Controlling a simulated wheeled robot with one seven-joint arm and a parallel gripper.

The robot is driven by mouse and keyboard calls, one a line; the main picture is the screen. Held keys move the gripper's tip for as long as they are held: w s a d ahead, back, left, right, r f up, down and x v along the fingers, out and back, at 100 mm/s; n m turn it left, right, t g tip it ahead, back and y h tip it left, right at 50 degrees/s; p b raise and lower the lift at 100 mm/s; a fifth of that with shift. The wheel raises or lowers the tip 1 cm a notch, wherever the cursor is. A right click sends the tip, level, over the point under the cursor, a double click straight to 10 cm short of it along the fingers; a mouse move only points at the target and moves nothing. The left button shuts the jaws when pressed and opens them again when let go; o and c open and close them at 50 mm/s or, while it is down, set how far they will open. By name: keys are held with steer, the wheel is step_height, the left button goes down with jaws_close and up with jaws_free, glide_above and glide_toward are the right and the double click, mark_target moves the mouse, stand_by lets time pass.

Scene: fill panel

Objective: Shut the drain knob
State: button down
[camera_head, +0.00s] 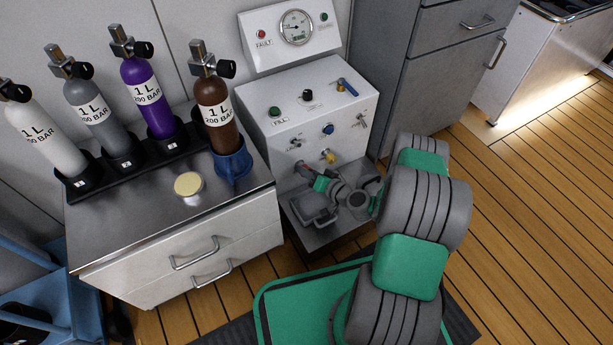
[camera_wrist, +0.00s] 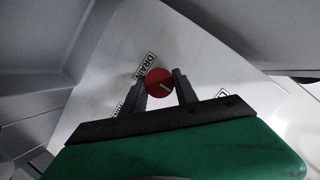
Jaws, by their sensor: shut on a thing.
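The red drain knob (camera_wrist: 159,83) shows in the wrist view between the two dark fingers of my gripper (camera_wrist: 160,88), beside a label reading DRAIN (camera_wrist: 145,68). The fingers are shut on its sides. A pale mark on the knob's face runs diagonally. In the head view, my gripper (camera_head: 304,169) reaches the lower left of the white fill panel (camera_head: 262,100). The knob is small and mostly covered by the gripper there.
At left, a brown bottle (camera_head: 213,100) stands in a blue holder (camera_head: 233,162) on the steel counter (camera_head: 130,222).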

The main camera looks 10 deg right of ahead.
stand_by(0.3)
steer(key=c, duration=0.9)
jaws_free()
steer(key=shift+c, duration=0.2)
steer(key=p+v, duration=0.3)
steer(key=v, duration=0.4)
steer(key=shift+s+d, duration=0.2)
steer(key=shift+s, duration=0.1)
steer(key=shift+r, duration=0.1)
